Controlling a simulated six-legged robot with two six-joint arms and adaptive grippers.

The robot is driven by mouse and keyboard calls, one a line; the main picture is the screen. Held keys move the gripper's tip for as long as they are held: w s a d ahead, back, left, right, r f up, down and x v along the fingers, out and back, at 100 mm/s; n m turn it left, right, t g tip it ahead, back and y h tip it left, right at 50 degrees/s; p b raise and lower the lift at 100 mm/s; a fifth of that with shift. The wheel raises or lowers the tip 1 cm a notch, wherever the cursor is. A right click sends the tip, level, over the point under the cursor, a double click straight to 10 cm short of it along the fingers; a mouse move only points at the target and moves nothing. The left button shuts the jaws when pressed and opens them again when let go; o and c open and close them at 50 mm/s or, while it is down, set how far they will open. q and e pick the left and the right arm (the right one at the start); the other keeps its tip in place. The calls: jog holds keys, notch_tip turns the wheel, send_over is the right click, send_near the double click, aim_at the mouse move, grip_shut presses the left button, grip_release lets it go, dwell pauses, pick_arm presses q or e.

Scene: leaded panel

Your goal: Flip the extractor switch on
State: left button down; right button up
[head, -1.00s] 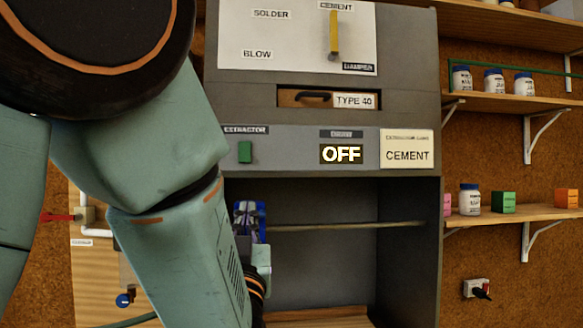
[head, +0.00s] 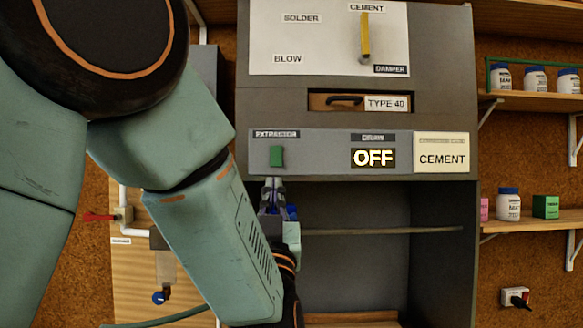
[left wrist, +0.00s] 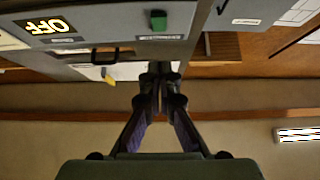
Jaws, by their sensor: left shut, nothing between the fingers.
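The extractor switch (head: 277,156) is a small green rocker under the EXTRACTOR label on the grey hood panel. It also shows in the left wrist view (left wrist: 159,21), near the top. The DRAW display (head: 374,158) to its right reads OFF. My left gripper (head: 273,182) is just below the switch, pointing up, with its fingers shut and empty. In the left wrist view its closed fingertips (left wrist: 160,68) sit below the switch in the picture. A gap shows between fingertips and switch. My right gripper is in neither view.
The damper panel has a yellow lever (head: 365,38) set at CEMENT. A TYPE 40 drawer (head: 350,102) sits below it. A CEMENT card (head: 442,153) is right of the display. A rod (head: 385,231) crosses the open hood. Shelves with jars (head: 508,203) stand at the right.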

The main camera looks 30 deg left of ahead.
pick_arm(q)
jog(key=w+a+r, duration=0.1)
jog(key=w, duration=0.1)
jog(key=w+a+r+p, duration=0.1)
jog(key=w+a, duration=0.1)
jog(key=w, duration=0.1)
jog(key=w+a+r+p, duration=0.1)
jog(key=w, duration=0.1)
jog(key=shift+w+a+r, duration=0.25)
jog(key=shift+a, duration=0.15)
jog(key=shift+w+a, duration=0.15)
jog(key=shift+a, duration=0.05)
jog(key=shift+d+r, duration=0.15)
jog(key=shift+d, duration=0.35)
jog(key=shift+w+a+f, duration=0.25)
jog(key=shift+a, duration=0.15)
jog(key=shift+s+r, duration=0.1)
jog(key=shift+s, duration=0.3)
jog(key=shift+s+d, duration=0.2)
send_near(274, 158)
jog(key=v, duration=0.6)
jog(key=shift+w, duration=0.1)
